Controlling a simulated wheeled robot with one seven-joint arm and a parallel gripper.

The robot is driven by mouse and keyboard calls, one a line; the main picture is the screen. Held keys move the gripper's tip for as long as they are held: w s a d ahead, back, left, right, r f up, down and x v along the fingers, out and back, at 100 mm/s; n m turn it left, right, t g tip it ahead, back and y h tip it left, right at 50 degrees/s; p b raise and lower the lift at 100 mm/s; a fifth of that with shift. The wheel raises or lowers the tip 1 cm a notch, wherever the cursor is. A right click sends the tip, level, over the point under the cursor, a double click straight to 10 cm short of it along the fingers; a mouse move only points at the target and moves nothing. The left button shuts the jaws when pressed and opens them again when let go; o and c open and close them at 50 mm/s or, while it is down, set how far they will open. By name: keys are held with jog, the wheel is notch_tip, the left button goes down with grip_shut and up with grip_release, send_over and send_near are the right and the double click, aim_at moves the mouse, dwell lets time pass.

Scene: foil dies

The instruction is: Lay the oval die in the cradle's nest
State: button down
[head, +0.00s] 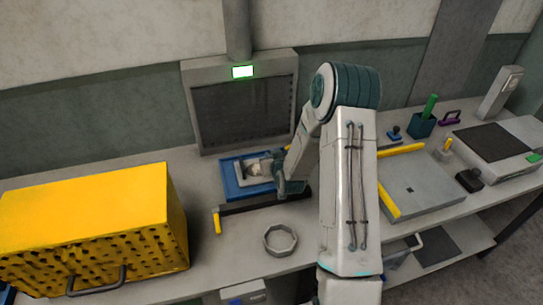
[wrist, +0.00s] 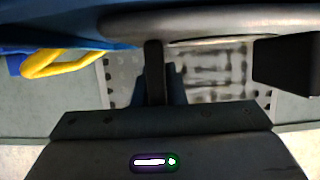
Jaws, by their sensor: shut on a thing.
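My gripper (head: 284,186) is low at the right end of a blue tray-like fixture (head: 229,186), which appears to be the cradle. A pale grey shape (head: 256,169) shows inside this fixture; I cannot make out the nest's outline. In the wrist view my gripper's dark fingers (wrist: 215,68) stand apart, and a smooth grey curved piece (wrist: 200,24), seemingly the oval die, runs across their tips. The gripper is shut on it. The arm and gripper hide most of the die in the head view, and its contact with the cradle cannot be told.
A grey octagonal ring (head: 280,240) lies on the bench in front. A yellow perforated box (head: 90,220) stands at left, and a dark-screened panel (head: 243,108) stands behind the cradle. A yellow handle (head: 217,222) is at front left. A grey plate (head: 425,185) lies right of my arm.

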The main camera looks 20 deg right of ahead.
jog(key=shift+f+b, duration=0.2)
jog(key=shift+b, duration=0.15)
jog(key=c, duration=1.5)
grip_release()
jog(key=shift+r, duration=0.1)
